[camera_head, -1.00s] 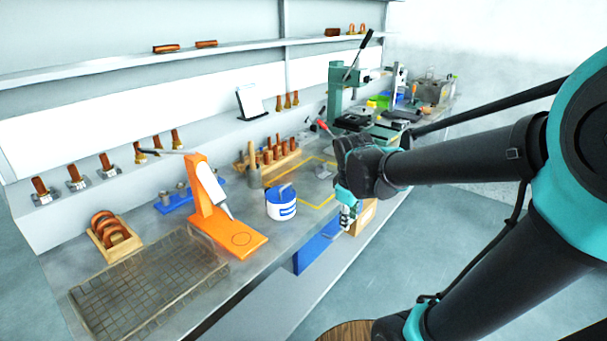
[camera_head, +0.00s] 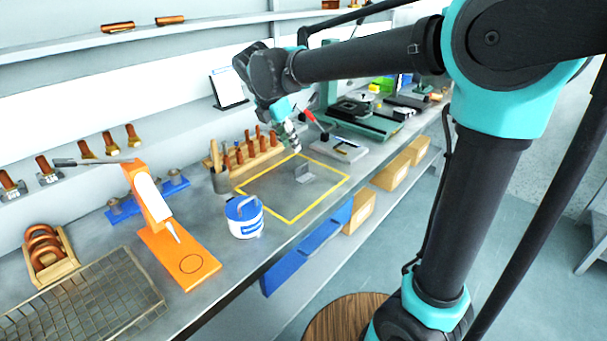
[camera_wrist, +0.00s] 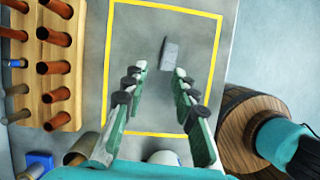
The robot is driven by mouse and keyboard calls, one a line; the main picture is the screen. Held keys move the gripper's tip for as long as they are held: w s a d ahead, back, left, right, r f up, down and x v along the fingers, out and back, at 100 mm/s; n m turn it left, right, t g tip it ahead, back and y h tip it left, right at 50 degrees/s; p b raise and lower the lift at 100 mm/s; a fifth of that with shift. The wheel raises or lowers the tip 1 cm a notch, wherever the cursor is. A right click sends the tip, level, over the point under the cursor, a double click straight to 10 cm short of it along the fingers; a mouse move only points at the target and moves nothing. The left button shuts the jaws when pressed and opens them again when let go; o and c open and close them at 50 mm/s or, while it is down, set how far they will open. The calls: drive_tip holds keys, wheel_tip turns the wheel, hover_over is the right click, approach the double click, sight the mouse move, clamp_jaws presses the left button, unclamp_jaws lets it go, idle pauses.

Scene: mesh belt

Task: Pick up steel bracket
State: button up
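The steel bracket (camera_head: 305,173) is a small grey angled piece lying on the bench inside a yellow taped rectangle (camera_head: 290,219). In the wrist view the bracket (camera_wrist: 170,54) lies beyond my fingertips, near the middle of the taped area, with nothing covering it. My gripper (camera_wrist: 160,80) has its two green fingers spread wide with nothing between them. In the head view my gripper (camera_head: 292,140) hangs above the bench, near the far side of the taped rectangle, apart from the bracket.
A wooden rack of copper pieces (camera_wrist: 50,97) stands left of the taped area. A blue-and-white tub (camera_head: 244,217) and an orange dispenser stand (camera_head: 180,256) are at its left. A green press (camera_head: 372,118) stands to the right. A wooden barrel (camera_wrist: 245,125) is beside the bench.

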sight(302, 166)
drive_tip(key=x, duration=0.5)
drive_tip(key=shift+f, duration=0.3)
drive_tip(key=shift+d+x, duration=0.15)
drive_tip(key=shift+x, duration=1.25)
drive_tip(key=shift+d+x, duration=0.15)
drive_tip(key=shift+x, duration=1.3)
drive_tip(key=shift+s, duration=0.15)
drive_tip(key=shift+c, duration=0.2)
clamp_jaws()
drive_tip(key=shift+r, duration=0.1)
